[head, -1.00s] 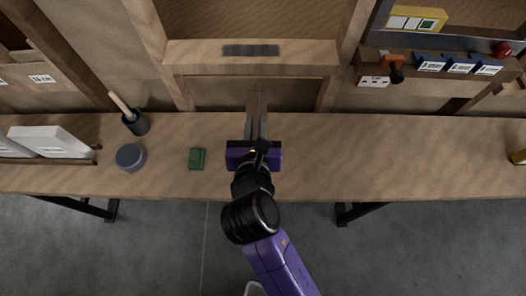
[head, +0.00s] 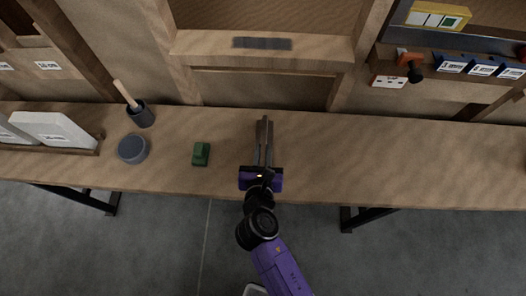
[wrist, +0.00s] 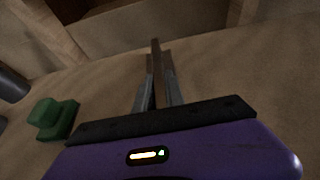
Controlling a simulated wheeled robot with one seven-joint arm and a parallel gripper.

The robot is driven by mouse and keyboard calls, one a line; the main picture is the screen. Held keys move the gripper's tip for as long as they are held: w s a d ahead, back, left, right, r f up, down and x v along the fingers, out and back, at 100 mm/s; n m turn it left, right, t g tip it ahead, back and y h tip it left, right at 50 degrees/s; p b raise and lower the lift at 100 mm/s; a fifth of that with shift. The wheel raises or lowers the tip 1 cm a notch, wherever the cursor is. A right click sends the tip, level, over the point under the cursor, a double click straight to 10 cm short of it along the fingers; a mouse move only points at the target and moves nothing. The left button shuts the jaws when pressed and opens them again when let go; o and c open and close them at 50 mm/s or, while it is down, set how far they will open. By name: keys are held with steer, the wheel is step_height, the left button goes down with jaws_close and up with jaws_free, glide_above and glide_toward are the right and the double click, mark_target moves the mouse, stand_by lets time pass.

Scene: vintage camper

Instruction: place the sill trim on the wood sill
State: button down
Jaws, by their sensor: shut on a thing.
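The wood sill (head: 215,45) is the ledge of the framed opening at the back, above the bench. A dark grey strip-shaped patch (head: 262,43) lies on its top. My gripper (head: 264,128) is over the middle of the bench, in front of and apart from the sill, with its fingers pointing toward the back wall. It is shut on a thin, narrow strip, which I take for the sill trim (wrist: 155,50); it shows edge-on between the fingers in the wrist view and sticks out past the tips. Its full length is hidden.
On the bench (head: 400,160) left of my gripper are a green block (head: 201,153), a round grey container (head: 132,148) and a dark cup with a wooden handle (head: 141,114). Upright posts flank the sill. Blue bins (head: 483,66) sit on a shelf at right. The bench's right side is clear.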

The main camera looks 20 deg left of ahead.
steer(key=shift+f, duration=0.1)
steer(key=c, duration=1.8)
jaws_free()
steer(key=shift+f, duration=0.15)
steer(key=shift+c, duration=0.2)
steer(key=o, duration=0.4)
steer(key=shift+o, duration=0.2)
